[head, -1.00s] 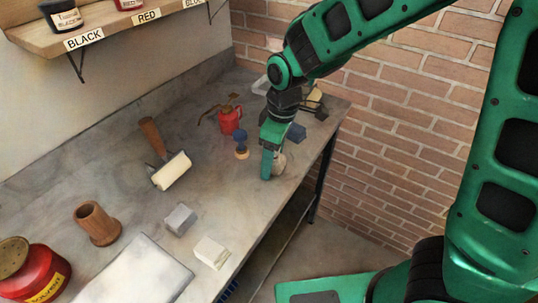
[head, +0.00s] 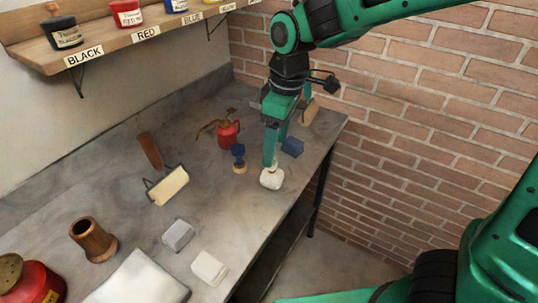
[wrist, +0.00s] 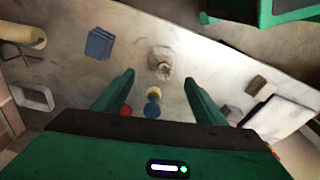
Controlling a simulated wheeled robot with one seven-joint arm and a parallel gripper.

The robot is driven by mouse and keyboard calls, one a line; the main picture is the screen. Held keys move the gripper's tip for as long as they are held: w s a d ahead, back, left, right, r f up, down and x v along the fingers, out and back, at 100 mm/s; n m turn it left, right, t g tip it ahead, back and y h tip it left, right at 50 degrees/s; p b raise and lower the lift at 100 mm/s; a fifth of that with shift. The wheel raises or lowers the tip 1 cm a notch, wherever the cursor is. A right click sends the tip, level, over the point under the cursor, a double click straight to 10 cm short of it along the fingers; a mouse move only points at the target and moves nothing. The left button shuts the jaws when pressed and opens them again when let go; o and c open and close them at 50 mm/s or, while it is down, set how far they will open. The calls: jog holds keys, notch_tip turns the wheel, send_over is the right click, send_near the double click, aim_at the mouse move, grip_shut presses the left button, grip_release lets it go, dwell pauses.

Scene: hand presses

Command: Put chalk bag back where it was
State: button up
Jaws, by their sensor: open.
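The chalk bag (head: 272,179) is a small, whitish, lumpy bag on the grey bench near its front edge, towards the right end. In the wrist view the bag (wrist: 162,64) rests on the bench just beyond and roughly midway between my fingertips. My gripper (head: 274,160) is open and points down just above the bag; it also shows in the wrist view (wrist: 159,77) with its fingers spread and nothing between the tips.
A blue-knobbed tool (head: 239,160), a red oil can (head: 228,134) and a blue block (head: 292,147) stand close by. A roller (head: 167,187), a grey block (head: 178,235), a white block (head: 209,268) and a wooden cup (head: 93,242) lie further left. A brick wall (head: 400,130) borders the right.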

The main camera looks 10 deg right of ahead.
jog(key=shift+r, duration=0.6)
jog(key=shift+d, duration=0.1)
jog(key=s+d+m, duration=0.3)
jog(key=d+m, duration=0.2)
jog(key=d, duration=0.7)
jog(key=s+d+m, duration=0.3)
jog(key=d+m, duration=0.2)
jog(key=d, duration=0.6)
jog(key=s+d+f+m, duration=0.1)
jog(key=s+d+m, duration=0.3)
jog(key=s, duration=0.3)
jog(key=s+d+f+m+h, duration=0.1)
jog(key=s+d+m, duration=0.4)
jog(key=s, duration=0.3)
jog(key=shift+d+f+g, duration=0.2)
jog(key=shift+d+g, duration=0.1)
jog(key=shift+d, duration=0.4)
